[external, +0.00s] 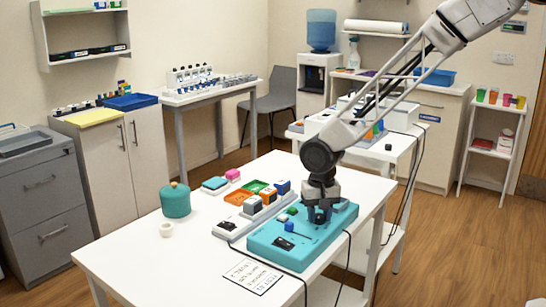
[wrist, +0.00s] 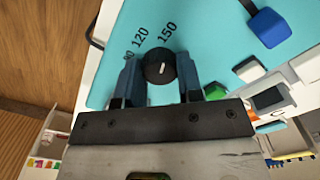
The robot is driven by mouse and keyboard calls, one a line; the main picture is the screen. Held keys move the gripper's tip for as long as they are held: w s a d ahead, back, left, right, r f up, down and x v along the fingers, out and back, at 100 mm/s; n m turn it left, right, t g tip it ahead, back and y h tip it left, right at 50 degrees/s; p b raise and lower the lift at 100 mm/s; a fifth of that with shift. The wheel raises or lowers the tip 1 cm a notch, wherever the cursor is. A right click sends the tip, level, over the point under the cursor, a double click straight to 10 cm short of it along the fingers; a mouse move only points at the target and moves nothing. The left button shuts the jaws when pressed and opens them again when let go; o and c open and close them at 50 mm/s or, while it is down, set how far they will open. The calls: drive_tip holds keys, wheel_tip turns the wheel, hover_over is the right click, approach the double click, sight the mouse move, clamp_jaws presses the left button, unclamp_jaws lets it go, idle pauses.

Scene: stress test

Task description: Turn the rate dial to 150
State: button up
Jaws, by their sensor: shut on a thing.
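The rate dial (wrist: 158,68) is a round black knob with a short white mark, seen from above in the wrist view. The numbers 120 (wrist: 140,38) and 150 (wrist: 167,33) are printed on the teal panel (wrist: 205,35) beyond it, with a smaller, partly covered number to their left. The white mark slants up to the right; I cannot tell exactly which number it lines up with. My gripper (wrist: 157,62) is shut on the dial, one finger on each side. In the external view my gripper (external: 320,213) stands over the teal panel (external: 318,245) and hides the dial.
A blue button (wrist: 268,27) and a green one (wrist: 235,66) sit on the panel to the right. A teal jar (external: 175,200) stands farther left. A printed card (external: 252,276) lies in front.

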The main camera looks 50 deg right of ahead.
sight(319, 216)
drive_tip(key=shift+r, duration=0.1)
drive_tip(key=o, duration=0.9)
drive_tip(key=shift+r, duration=3.85)
